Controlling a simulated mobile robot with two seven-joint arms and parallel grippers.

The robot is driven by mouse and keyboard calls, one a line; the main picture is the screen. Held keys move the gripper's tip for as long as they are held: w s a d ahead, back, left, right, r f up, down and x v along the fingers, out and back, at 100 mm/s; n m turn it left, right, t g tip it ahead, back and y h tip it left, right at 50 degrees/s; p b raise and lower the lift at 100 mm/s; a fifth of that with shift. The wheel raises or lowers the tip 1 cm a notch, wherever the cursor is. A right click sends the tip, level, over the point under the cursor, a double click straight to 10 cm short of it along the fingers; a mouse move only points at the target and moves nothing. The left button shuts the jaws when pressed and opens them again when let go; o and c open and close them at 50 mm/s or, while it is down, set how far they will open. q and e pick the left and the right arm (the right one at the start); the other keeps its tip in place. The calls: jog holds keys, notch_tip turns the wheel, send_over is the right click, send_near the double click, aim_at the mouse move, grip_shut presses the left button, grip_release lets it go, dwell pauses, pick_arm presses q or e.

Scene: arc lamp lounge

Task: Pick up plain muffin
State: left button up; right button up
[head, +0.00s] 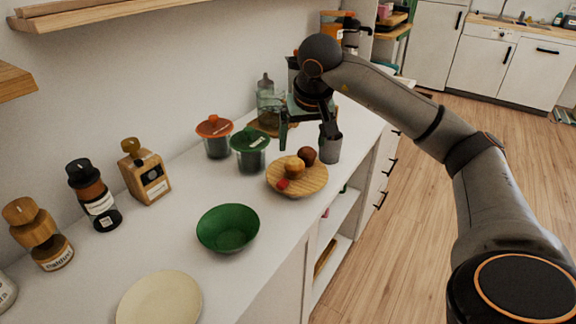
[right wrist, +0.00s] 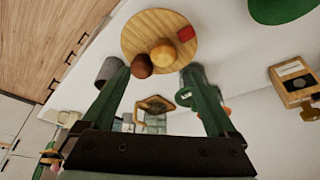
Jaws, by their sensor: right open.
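The plain muffin (head: 293,168), golden-brown, sits on a round wooden board (head: 312,184) on the white counter. A dark brown muffin (head: 307,155) is right beside it, and a small red item (head: 283,184) lies nearer the board's edge. My right gripper (head: 308,139) is open and empty, with its green-tinted fingers above and behind the board. In the right wrist view the plain muffin (right wrist: 162,54) appears just beyond and between the fingertips (right wrist: 158,74); the dark muffin (right wrist: 141,66) is close to one fingertip. My left gripper is not in view.
A grey cup (head: 330,149) stands close behind the board. Green (head: 251,152) and orange-lidded (head: 216,140) jars stand to its left. A green bowl (head: 228,229) and a cream plate (head: 160,298) are nearer. The counter between bowl and board is clear.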

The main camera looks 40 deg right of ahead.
aim_at(296, 163)
jog(key=x, duration=0.4)
jog(key=shift+s+f+b, duration=0.1)
jog(key=shift+f+b, duration=0.2)
jog(key=shift+f, duration=0.05)
jog(key=shift+x, duration=0.8)
jog(key=x, duration=0.3)
jog(key=shift+w+a+f+b, duration=0.25)
jog(key=shift+w+f+b, duration=0.05)
jog(key=shift+b, duration=0.1)
jog(key=shift+w+d+f, duration=0.15)
jog(key=shift+w+f, duration=0.1)
jog(key=shift+f, duration=0.15)
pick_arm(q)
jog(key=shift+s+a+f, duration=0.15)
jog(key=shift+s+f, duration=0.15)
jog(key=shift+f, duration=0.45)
pick_arm(e)
jog(key=shift+r, duration=0.1)
jog(key=c, duration=1.4)
jog(key=shift+o, duration=0.2)
